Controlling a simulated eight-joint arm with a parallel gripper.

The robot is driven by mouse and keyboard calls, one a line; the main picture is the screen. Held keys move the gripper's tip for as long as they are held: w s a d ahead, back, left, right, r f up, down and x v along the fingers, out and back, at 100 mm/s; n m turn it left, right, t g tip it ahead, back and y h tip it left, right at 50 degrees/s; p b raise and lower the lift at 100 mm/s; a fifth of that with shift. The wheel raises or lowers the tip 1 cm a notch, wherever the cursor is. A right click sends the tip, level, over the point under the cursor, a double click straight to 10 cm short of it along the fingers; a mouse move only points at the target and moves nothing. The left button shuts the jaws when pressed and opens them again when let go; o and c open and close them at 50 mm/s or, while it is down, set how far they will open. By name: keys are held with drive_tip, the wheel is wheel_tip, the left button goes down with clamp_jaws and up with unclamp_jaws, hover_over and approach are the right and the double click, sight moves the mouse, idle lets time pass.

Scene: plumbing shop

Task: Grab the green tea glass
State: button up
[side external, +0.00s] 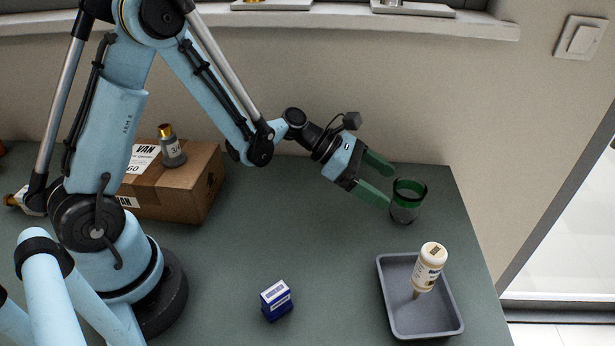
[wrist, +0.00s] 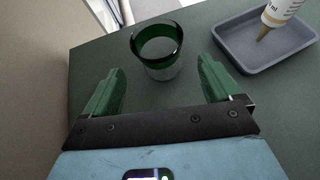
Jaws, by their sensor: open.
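The green tea glass (side external: 407,201) is a clear tumbler with a green band at the rim. It stands upright near the far right corner of the dark green table. It also shows in the wrist view (wrist: 158,52), ahead of my gripper and roughly centred between the fingers. My gripper (side external: 391,183) has two green fingers spread apart with nothing between them. In the side view its fingertips are close to the left side of the glass. In the wrist view the fingers (wrist: 161,78) point toward the glass, which appears just beyond them. I cannot tell whether any fingertip touches it.
A grey tray (side external: 384,285) with a white-and-tan bottle (side external: 429,268) tilted in it lies in front of the glass. A small blue box (side external: 276,300) stands at the front. The middle table is clear.

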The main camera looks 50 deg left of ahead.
sight(407, 200)
drive_tip(key=shift+x, duration=3.55)
drive_tip(key=shift+f, duration=0.1)
drive_tip(key=c, duration=1.1)
